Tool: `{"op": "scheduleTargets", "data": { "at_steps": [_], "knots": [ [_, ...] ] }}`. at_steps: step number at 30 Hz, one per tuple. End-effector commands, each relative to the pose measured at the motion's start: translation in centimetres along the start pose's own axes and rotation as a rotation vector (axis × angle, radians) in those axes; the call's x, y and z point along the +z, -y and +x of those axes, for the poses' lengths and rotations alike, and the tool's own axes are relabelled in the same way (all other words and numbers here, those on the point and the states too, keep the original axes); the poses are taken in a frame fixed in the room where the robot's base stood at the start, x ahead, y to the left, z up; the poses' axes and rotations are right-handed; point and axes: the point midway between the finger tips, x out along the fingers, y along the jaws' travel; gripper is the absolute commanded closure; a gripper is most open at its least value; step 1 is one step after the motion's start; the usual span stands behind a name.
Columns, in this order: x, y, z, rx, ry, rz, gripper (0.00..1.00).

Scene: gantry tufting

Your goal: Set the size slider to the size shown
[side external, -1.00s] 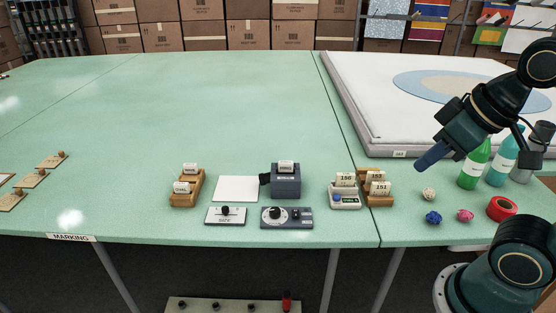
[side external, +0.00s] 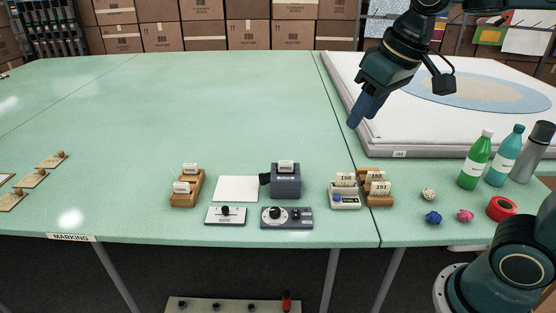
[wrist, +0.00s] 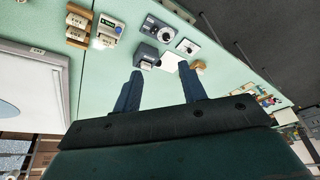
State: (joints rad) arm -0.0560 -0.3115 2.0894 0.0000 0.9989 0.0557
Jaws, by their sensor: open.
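The size slider (side external: 226,215) is a small pale plate with a black knob, lying near the front edge of the green table. It also shows in the wrist view (wrist: 188,47). The exact knob setting is too small to read. A dark printer-like box (side external: 286,181) with a white label on top stands behind a grey dial unit (side external: 287,217), to the right of the slider. My gripper (side external: 360,112) is up in the air near the left edge of the white bed, well away from the slider. In the wrist view my gripper (wrist: 160,82) is open with nothing between its fingers.
A white sheet (side external: 237,189) lies behind the slider. Wooden card holders stand at left (side external: 187,188) and right (side external: 375,188), beside a small device (side external: 345,197) with a blue button. Bottles (side external: 475,160), yarn balls (side external: 433,217) and red tape (side external: 502,208) are at right. The table's middle is clear.

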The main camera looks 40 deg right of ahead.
Motion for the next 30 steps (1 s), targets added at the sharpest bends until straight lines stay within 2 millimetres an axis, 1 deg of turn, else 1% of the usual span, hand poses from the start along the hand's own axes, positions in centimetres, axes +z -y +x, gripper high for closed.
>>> {"op": "scheduleTargets", "data": {
  "at_steps": [1,3,8,14,18,23,30],
  "knots": [
    [-1.3,0.3,0.4,-0.001,0.015,0.000,0.58],
    [-2.8,0.6,0.9,-0.003,0.031,0.000,0.58],
    [-6.2,1.4,2.4,-0.005,0.067,0.000,0.58],
    [-10.2,2.6,4.9,-0.006,0.111,0.001,0.58],
    [-12.8,3.5,7.1,-0.006,0.143,0.001,0.58],
    [-15.4,4.6,10.0,-0.005,0.177,0.002,0.58],
    [-18.4,6.4,15.0,-0.001,0.232,0.002,0.58]
  ]
}}
